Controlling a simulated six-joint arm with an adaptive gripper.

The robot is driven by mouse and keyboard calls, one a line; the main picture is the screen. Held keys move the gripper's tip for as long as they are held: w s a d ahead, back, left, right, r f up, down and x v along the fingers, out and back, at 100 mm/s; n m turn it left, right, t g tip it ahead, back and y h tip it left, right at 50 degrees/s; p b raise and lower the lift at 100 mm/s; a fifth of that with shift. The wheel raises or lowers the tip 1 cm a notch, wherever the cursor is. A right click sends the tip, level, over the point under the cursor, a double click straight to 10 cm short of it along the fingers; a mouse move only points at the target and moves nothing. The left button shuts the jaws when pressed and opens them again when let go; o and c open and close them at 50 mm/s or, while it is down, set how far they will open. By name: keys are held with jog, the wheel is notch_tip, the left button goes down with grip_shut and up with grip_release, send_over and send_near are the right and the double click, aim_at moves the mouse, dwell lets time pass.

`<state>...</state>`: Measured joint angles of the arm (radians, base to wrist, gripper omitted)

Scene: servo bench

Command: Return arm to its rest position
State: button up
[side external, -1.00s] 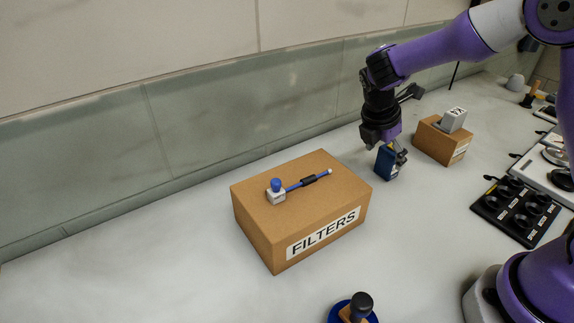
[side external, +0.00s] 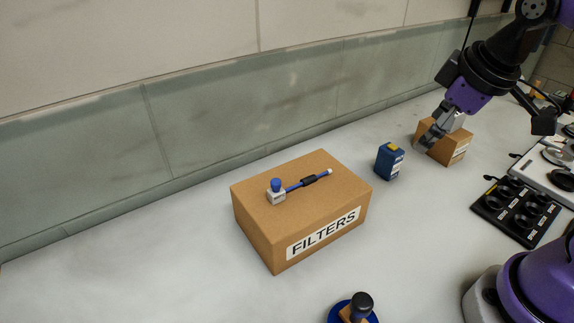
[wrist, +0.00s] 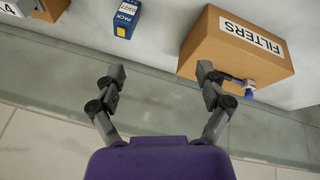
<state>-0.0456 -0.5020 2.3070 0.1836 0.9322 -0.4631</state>
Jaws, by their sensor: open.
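My gripper (side external: 431,133) is raised above the bench at the right of the side view, in front of the small cardboard box (side external: 459,146). In the wrist view my gripper (wrist: 160,74) has its two fingers well apart, with nothing between them. A blue pack (side external: 390,161) with a yellow patch on top stands upright on the bench, apart from the gripper. The blue pack also shows at the top of the wrist view (wrist: 127,18).
A large FILTERS box (side external: 255,222) carries a blue-topped white block (side external: 276,192) and a blue rod (side external: 308,181). A black knob panel (side external: 517,211) lies at right. A stamp-like object (side external: 360,306) stands at the front edge. The bench left of the FILTERS box is clear.

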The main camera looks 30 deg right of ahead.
jog(key=s+m, duration=0.1)
jog(key=s+a+m, duration=0.1)
jog(key=s+a+m+t+y, duration=0.1)
jog(key=shift+s+f+m, duration=0.1)
jog(key=shift+f+m, duration=0.3)
dwell(1.0)
